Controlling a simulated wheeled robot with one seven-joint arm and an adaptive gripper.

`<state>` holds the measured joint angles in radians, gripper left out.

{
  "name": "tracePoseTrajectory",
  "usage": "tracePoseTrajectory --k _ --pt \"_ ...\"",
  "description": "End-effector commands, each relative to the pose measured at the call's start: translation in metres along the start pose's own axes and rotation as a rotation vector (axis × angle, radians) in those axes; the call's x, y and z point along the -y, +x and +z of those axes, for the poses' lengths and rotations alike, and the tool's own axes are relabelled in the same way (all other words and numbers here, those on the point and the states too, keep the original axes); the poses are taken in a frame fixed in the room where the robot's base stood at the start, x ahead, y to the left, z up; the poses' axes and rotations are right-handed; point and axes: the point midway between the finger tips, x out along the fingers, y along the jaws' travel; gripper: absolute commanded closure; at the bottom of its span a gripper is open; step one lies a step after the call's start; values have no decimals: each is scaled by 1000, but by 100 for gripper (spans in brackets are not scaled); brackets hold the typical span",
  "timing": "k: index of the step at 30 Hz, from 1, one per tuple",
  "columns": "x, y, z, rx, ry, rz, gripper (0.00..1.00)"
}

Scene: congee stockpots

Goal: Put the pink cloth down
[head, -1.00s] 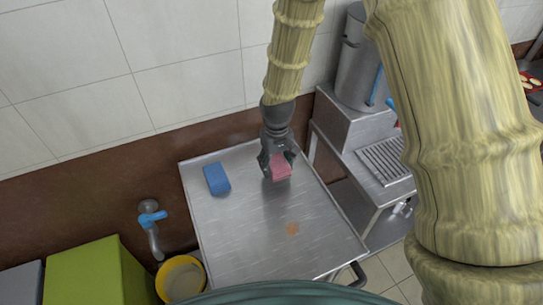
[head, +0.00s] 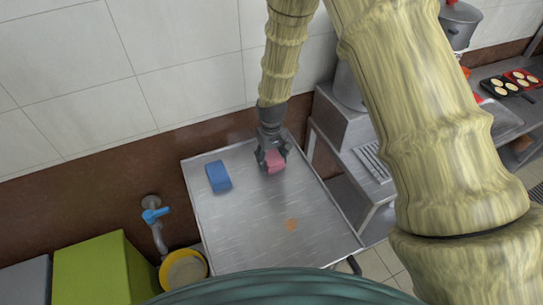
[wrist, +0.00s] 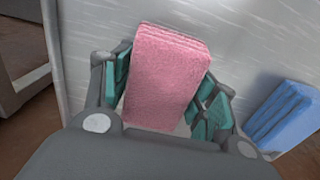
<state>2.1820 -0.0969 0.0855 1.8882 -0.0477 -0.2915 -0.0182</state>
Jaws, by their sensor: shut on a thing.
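The pink cloth (head: 275,161), a folded block, is between the fingers of my gripper (head: 272,158), over the far part of the metal tabletop (head: 250,240). In the wrist view the pink cloth (wrist: 165,75) stands between the teal-padded fingers of my gripper (wrist: 165,105), which are shut on it. I cannot tell whether its underside touches the metal. A blue cloth (head: 218,176) lies on the tabletop to the left of my gripper, apart from it; it also shows in the wrist view (wrist: 283,115).
An orange-brown stain (head: 291,225) marks the tabletop nearer to me. A blue-handled tap (head: 155,215), yellow bucket (head: 184,269) and green box (head: 95,272) are at left. A metal stand (head: 345,120) is to the right. The tabletop's middle is clear.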

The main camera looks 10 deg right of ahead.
Motion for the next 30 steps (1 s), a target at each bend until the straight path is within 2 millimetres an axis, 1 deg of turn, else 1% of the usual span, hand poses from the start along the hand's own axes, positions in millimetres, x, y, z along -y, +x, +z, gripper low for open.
tracePoseTrajectory --k 5,12,13,16,17,26,30 --pt "0 0 0 -1 0 0 72" --pt "0 6 0 0 0 0 72" --pt "0 6 0 0 0 0 40" --pt "0 5 0 0 0 0 22" --pt "0 5 0 0 0 0 20" --pt "0 4 0 -1 0 0 20" --pt "0 -3 0 -1 0 0 20"
